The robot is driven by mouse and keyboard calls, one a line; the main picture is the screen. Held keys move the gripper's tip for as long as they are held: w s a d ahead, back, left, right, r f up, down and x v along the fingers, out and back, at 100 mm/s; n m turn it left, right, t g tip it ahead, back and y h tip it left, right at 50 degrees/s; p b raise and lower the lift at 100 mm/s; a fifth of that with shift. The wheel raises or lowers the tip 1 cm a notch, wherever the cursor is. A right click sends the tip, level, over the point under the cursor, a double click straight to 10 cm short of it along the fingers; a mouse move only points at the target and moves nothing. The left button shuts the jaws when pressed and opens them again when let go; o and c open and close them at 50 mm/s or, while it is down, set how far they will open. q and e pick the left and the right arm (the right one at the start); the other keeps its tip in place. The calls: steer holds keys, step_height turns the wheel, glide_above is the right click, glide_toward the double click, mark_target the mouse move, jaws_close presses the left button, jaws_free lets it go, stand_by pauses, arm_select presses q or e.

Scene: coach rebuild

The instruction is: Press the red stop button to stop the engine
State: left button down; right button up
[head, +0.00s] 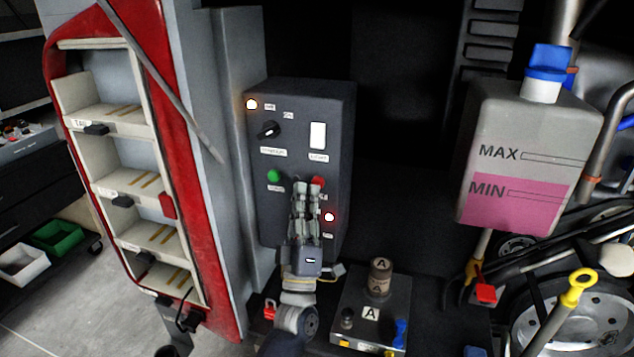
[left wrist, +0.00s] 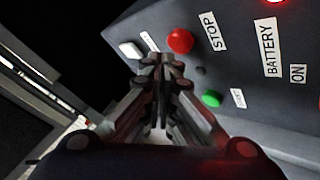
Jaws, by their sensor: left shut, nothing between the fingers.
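The red stop button (head: 318,182) is on the front of a dark grey control box (head: 300,100), right of the green start button (head: 274,176). In the left wrist view the red button (left wrist: 180,41) sits beside the STOP label (left wrist: 213,31), just beyond the fingertips, and the green button (left wrist: 212,99) is to the right of the fingers. My left gripper (head: 307,186) is shut and empty, with its tips just below and left of the red button in the head view. I cannot tell whether the tips touch it. My right gripper is not in view.
The box also carries a black rotary knob (head: 268,130), a white switch (head: 318,135) and lit lamps (head: 329,217). A red-framed shelf unit (head: 190,200) stands left. A tank with pink fluid (head: 520,195) is right.

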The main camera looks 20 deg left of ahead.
arm_select(q)
steer(key=s+p, duration=0.2)
steer(key=s, duration=0.3)
steer(key=shift+a, duration=0.1)
stand_by(0.4)
stand_by(0.5)
